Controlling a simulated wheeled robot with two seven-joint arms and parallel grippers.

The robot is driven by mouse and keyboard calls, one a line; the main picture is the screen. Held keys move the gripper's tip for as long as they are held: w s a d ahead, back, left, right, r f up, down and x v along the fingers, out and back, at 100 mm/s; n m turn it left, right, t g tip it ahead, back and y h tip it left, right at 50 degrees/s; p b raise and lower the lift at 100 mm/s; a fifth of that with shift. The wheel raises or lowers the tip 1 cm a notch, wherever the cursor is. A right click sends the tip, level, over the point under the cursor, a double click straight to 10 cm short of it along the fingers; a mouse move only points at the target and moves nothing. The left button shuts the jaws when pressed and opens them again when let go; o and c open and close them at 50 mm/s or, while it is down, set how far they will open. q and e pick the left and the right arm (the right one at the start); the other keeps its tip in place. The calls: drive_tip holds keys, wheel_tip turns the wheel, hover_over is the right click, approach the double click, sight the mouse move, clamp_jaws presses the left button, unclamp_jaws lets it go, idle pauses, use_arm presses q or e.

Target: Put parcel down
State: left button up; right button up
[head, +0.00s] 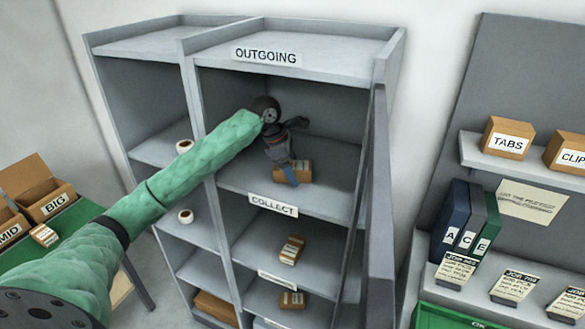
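A small brown parcel (304,172) with a pale label is in the upper compartment of the grey shelf unit, under the OUTGOING sign (266,56) and above the COLLECT label (273,205). My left gripper (289,174) reaches in from above and points down. It is shut on the parcel, with one blue-tipped finger across its near face; the other finger is hidden. The parcel is at or just above the compartment floor (240,179); I cannot tell whether it touches. My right gripper is not in view.
A grey upright panel (380,210) stands along the unit's right side. Lower shelves hold other small parcels (292,249). Tape rolls (186,217) sit in the left column. Open boxes (40,190) stand on a green table at far left. The compartment floor around the parcel is clear.

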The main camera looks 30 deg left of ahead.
use_arm(q)
drive_tip(key=shift+r, duration=0.1)
drive_tip(key=shift+r, duration=0.15)
drive_tip(key=b+v, duration=0.3)
drive_tip(key=v, duration=0.3)
drive_tip(key=shift+s+a+r+b, duration=0.1)
drive_tip(key=shift+a+r+b, duration=0.2)
drive_tip(key=shift+r, duration=0.3)
